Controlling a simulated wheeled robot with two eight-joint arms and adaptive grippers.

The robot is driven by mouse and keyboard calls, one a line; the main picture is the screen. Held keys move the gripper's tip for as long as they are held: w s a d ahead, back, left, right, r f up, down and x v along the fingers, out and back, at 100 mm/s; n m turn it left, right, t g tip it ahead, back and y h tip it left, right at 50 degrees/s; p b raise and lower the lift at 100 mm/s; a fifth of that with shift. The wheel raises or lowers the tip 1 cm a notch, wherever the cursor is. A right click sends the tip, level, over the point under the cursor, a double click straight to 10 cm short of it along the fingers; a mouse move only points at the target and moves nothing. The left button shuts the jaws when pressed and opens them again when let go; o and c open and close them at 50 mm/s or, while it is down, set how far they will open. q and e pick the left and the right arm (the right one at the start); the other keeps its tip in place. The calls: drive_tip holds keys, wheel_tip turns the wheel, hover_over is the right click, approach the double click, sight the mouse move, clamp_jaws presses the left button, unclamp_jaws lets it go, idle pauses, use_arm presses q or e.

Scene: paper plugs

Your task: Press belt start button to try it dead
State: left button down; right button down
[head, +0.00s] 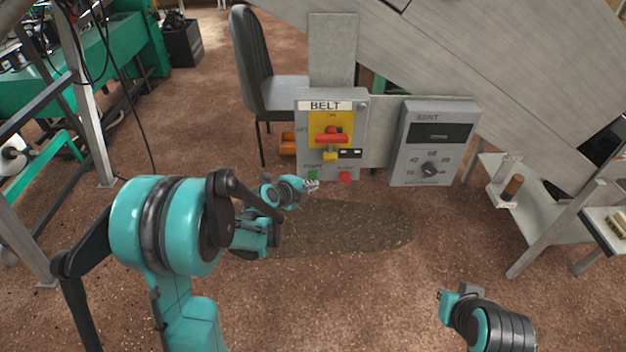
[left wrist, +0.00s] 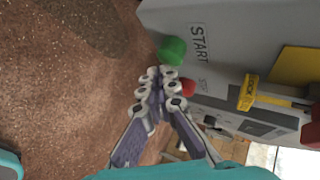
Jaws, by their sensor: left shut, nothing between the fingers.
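The grey BELT box (head: 300,120) hangs on the machine frame. Its green START button (head: 312,174) is at the lower left and also shows in the left wrist view (left wrist: 172,49). A red button (head: 345,177) sits to its right. Above is a red switch handle (head: 331,137) on a yellow plate, with a yellow piece (head: 330,156) below it. My left gripper (head: 313,185) is shut and empty, its fingertips (left wrist: 160,75) close to the green button. I cannot tell if they touch it. Of my right arm only links show; its fingers are not visible.
A grey box with a dial (head: 430,145) hangs to the right of the BELT box. A black chair (head: 252,70) stands behind on the left. A low metal table (head: 530,195) is at the right. The brown floor below the boxes is clear.

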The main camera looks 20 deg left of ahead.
use_arm(q)
drive_tip(key=shift+w+a, duration=0.15)
drive_tip(key=shift+w, duration=0.35)
idle(0.6)
drive_tip(key=shift+s, duration=0.1)
drive_tip(key=shift+s+d, duration=0.25)
drive_tip(key=shift+s, duration=0.6)
drive_tip(key=s, duration=0.2)
drive_tip(key=s+d, duration=0.1)
drive_tip(key=s, duration=0.1)
drive_tip(key=shift+s+d+b, duration=0.2)
drive_tip(key=shift+s+b, duration=0.15)
drive_tip(key=shift+s, duration=0.05)
idle(0.6)
